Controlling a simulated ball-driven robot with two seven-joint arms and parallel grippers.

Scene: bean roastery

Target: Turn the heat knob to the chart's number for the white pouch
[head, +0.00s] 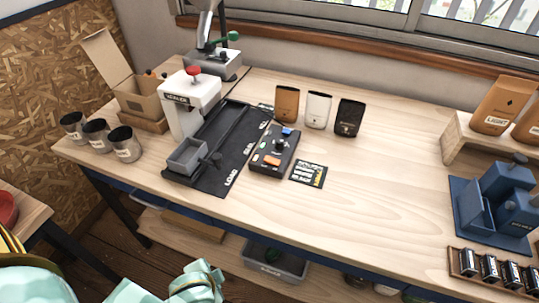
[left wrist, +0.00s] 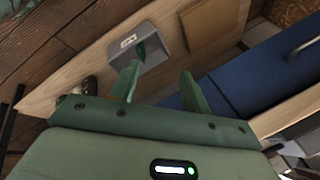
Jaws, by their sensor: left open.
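The white pouch (head: 318,111) stands on the bench between a brown pouch (head: 287,104) and a black pouch (head: 349,118). In front of them lies a dark control box (head: 262,166) with blue and orange parts and a dark round knob (head: 280,145). The knob's setting is too small to read. A small black chart card (head: 308,175) with yellow and white print lies right of the box; its numbers are unreadable. My left gripper (left wrist: 158,90) is open and empty in the left wrist view, below the bench top and apart from the box. My right gripper is not in view.
A white machine (head: 191,105) with a red knob and a black mat (head: 213,184) are left of the box. A blue device (head: 497,200) stands at right. A grey bin (head: 275,264), also in the left wrist view (left wrist: 172,35), sits on the lower shelf. The bench's right middle is clear.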

